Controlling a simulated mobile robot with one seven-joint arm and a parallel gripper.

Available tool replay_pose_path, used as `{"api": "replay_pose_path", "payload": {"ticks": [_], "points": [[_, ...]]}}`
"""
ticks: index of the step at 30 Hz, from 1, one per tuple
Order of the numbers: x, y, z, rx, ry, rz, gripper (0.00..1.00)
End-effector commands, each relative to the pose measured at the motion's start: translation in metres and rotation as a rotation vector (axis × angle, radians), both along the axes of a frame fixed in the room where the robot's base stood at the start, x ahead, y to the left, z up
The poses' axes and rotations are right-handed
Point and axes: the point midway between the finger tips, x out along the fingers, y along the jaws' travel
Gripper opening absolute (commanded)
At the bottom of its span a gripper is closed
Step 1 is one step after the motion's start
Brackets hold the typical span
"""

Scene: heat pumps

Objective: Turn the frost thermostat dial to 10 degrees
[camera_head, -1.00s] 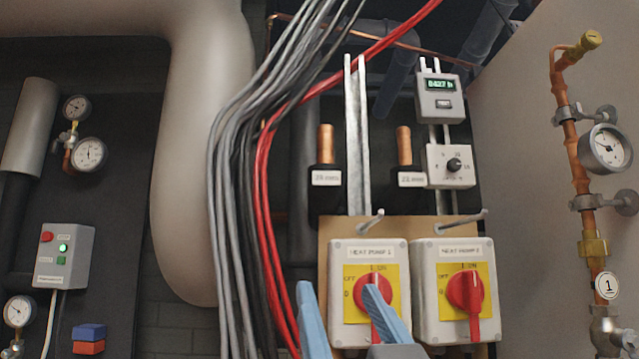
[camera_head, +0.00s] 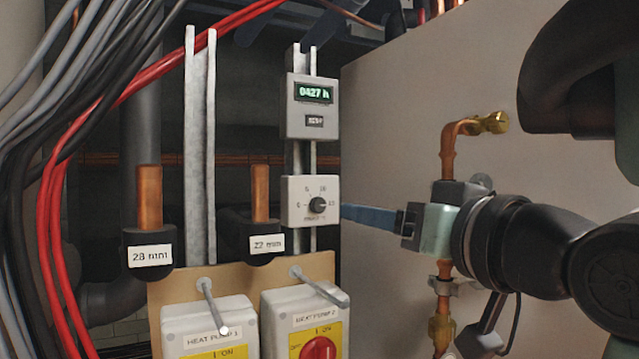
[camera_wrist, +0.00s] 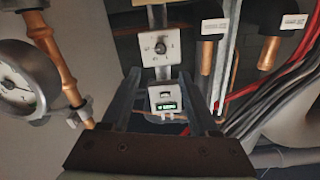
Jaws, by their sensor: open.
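The frost thermostat is a small white box (camera_head: 295,215) on a metal rail, with a round black dial (camera_head: 317,204) and a printed scale around it. Where the dial's mark points is too small to tell. My gripper (camera_head: 344,213) comes in from the right, its blue fingers level with the box and their tips by its right edge in the picture. In the wrist view the dial (camera_wrist: 160,47) appears upside down, ahead of and between the two spread fingers (camera_wrist: 160,73). The fingers are apart, with nothing held. I see no contact with the dial.
An hour counter (camera_head: 313,93) sits above the thermostat. Copper pipework and a gauge (camera_wrist: 20,85) are near my arm.

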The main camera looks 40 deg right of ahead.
Motion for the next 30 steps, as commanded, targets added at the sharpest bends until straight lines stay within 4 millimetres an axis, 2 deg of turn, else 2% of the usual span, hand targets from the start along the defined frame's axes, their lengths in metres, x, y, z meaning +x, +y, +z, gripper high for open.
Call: {"api": "replay_pose_path", "payload": {"ticks": [5,12,18,24,30], "points": [[0.026,-0.005,0.002,0.002,0.004,0.002,0.61],[0.076,-0.017,0.004,0.001,0.005,0.002,0.61],[0.107,-0.025,0.003,0.000,0.002,0.001,0.61],[0.121,-0.028,0.000,-0.002,0.000,0.001,0.61],[0.123,-0.029,-0.001,-0.002,-0.001,0.001,0.61]]}}
